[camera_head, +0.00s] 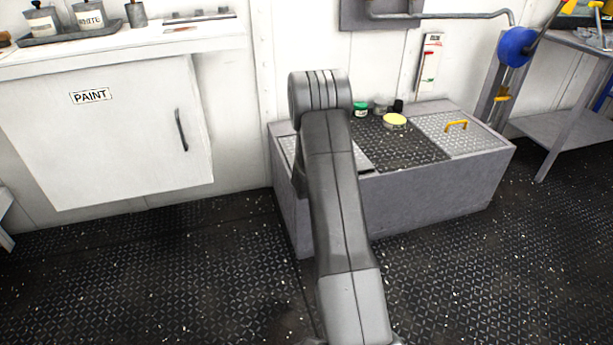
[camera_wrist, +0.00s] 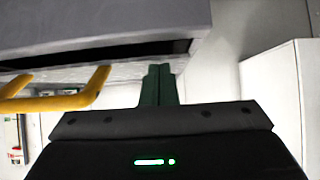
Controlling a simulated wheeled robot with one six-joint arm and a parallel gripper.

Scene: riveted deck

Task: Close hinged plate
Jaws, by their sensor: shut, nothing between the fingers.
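A low grey chest (camera_head: 430,190) stands against the wall, with tread plates on its top. The left plate (camera_head: 361,158) is mostly hidden behind my arm in the head view. The right plate (camera_head: 480,140) lies flat and has a yellow handle (camera_head: 456,125). In the wrist view, a pale plate edge (camera_wrist: 130,72) with a yellow handle (camera_wrist: 60,101) shows beside a dark gap along the grey chest front (camera_wrist: 80,25). How far this plate is raised is unclear. My gripper (camera_wrist: 160,67) is shut and empty, fingertips close to the plate's edge; contact cannot be told.
A black mat (camera_head: 405,148) between the plates carries a yellow-topped tin (camera_head: 395,121) and small jars. A white paint cabinet (camera_head: 130,140) stands left. A metal table (camera_head: 560,120) is at right. The dark floor (camera_head: 480,270) in front is clear.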

